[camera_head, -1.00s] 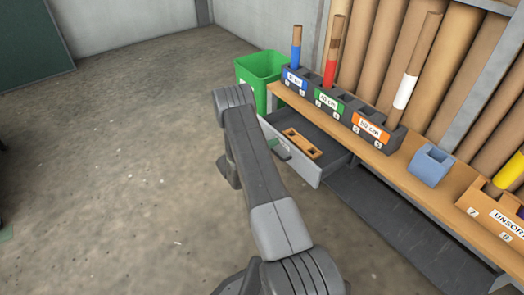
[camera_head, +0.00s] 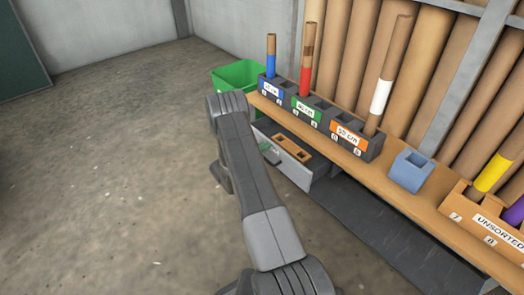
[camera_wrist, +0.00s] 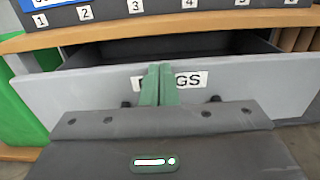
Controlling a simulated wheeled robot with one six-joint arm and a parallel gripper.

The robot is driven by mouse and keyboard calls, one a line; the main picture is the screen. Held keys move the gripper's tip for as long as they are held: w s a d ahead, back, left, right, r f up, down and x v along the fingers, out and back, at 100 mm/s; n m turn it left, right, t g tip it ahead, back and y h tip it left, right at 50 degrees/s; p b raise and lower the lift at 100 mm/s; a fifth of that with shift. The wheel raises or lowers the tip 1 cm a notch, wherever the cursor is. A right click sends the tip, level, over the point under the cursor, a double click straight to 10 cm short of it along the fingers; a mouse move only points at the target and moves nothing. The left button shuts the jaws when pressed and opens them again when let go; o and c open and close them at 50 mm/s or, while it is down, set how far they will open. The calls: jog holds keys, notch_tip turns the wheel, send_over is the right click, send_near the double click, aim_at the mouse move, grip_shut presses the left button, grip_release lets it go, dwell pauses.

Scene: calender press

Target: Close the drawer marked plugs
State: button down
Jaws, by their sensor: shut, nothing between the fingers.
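The drawer marked plugs (camera_head: 287,163) sits under the wooden shelf and is partly open, with a wooden block with dark holes (camera_head: 291,147) showing inside it in the head view. In the wrist view its grey front (camera_wrist: 235,88) fills the middle, and a dark gap shows above the front's top edge. My gripper (camera_wrist: 159,85) is shut and empty, its green fingers in front of the label and covering its middle letters. Whether the fingertips touch the front cannot be told. Dark handle mounts show on both sides of the fingers. My gripper also shows in the head view (camera_head: 268,154).
A green bin (camera_head: 238,76) stands beyond the drawer. The floor on the left is clear.

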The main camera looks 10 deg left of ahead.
jog(key=b+x, duration=0.2)
jog(key=x, duration=0.6)
